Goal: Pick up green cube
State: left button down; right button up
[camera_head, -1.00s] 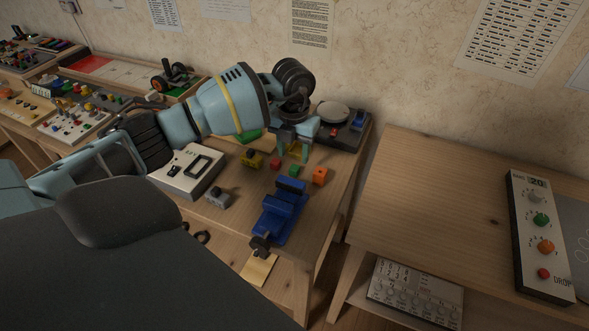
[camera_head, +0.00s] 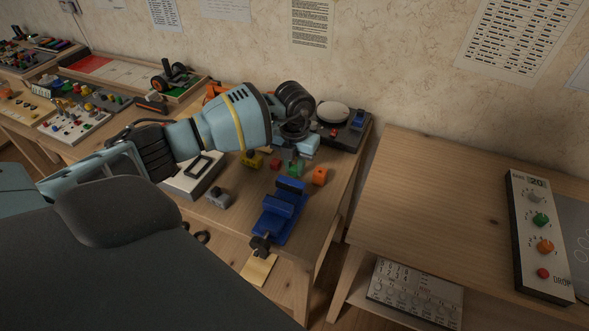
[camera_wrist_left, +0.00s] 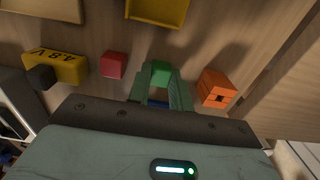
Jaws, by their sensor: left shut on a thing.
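The green cube (camera_head: 296,168) is on the wooden bench, between a red cube (camera_head: 275,165) on its left and an orange cube (camera_head: 320,176) on its right. My left gripper (camera_head: 294,164) points down at it and is shut on it. In the left wrist view the green cube (camera_wrist_left: 161,73) sits between the two fingertips, with the red cube (camera_wrist_left: 114,65) and the orange cube (camera_wrist_left: 215,88) apart on either side. I cannot tell whether the green cube is off the bench top. My right gripper is not in view.
A blue vise (camera_head: 279,212) stands close in front of the cubes. A yellow block (camera_head: 251,159) marked 4.8 V and a grey meter (camera_head: 193,177) lie to the left. A dark device with a round plate (camera_head: 334,112) is behind. Another table (camera_head: 430,200) stands to the right.

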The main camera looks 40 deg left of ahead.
aim_at(295, 168)
pick_arm(q)
jog(key=shift+r, duration=0.1)
notch_tip(295, 168, up, 10)
dwell(0.7)
